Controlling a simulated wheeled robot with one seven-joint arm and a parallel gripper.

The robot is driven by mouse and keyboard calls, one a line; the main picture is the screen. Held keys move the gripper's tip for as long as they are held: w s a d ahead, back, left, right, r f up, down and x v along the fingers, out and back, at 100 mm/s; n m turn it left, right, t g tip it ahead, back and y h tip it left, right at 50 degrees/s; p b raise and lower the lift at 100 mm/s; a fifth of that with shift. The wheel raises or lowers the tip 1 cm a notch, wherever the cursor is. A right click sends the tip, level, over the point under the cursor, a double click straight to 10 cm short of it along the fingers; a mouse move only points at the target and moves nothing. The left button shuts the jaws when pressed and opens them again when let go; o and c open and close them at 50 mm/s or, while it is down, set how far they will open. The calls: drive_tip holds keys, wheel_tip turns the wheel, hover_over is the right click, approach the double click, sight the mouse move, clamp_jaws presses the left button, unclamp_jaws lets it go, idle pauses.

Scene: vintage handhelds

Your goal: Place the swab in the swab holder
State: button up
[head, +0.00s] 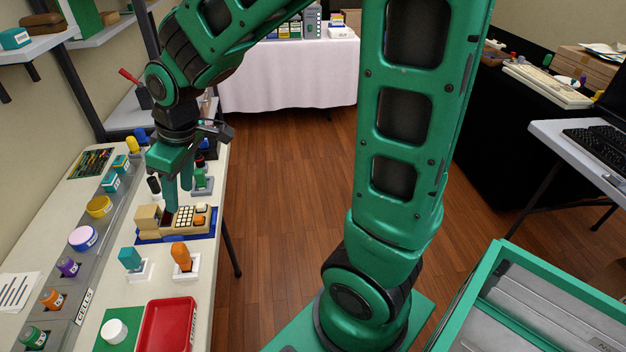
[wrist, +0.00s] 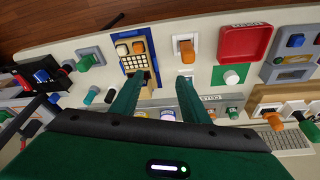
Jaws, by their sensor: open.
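My gripper (head: 178,196) points down over the left bench, its two fingers apart with nothing visible between them. In the wrist view the open fingers (wrist: 158,84) flank the lower end of a beige handheld on a blue mat.
A red tray (head: 168,328) and a white round jar (head: 114,331) on a green mat lie nearer. A grey strip with several coloured jars, including a yellow one (head: 99,206), runs along the left. Small dark and green items stand behind the handheld.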

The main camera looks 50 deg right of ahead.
drive_tip(key=s+d+r+m+h, duration=0.2)
drive_tip(key=s+d+m, duration=0.4)
drive_tip(key=d, duration=0.7)
drive_tip(key=s+d+m+g, duration=0.1)
drive_tip(key=s+d+m, duration=0.2)
drive_tip(key=s, duration=0.6)
drive_tip(key=s+d+m+g, duration=0.1)
drive_tip(key=s+d+m, duration=0.3)
drive_tip(key=s, duration=0.5)
drive_tip(key=d, duration=0.2)
drive_tip(key=shift+d+g, duration=0.4)
drive_tip(key=shift+w+r, duration=0.1)
drive_tip(key=shift+w+f, duration=0.25)
drive_tip(key=shift+w, duration=0.4)
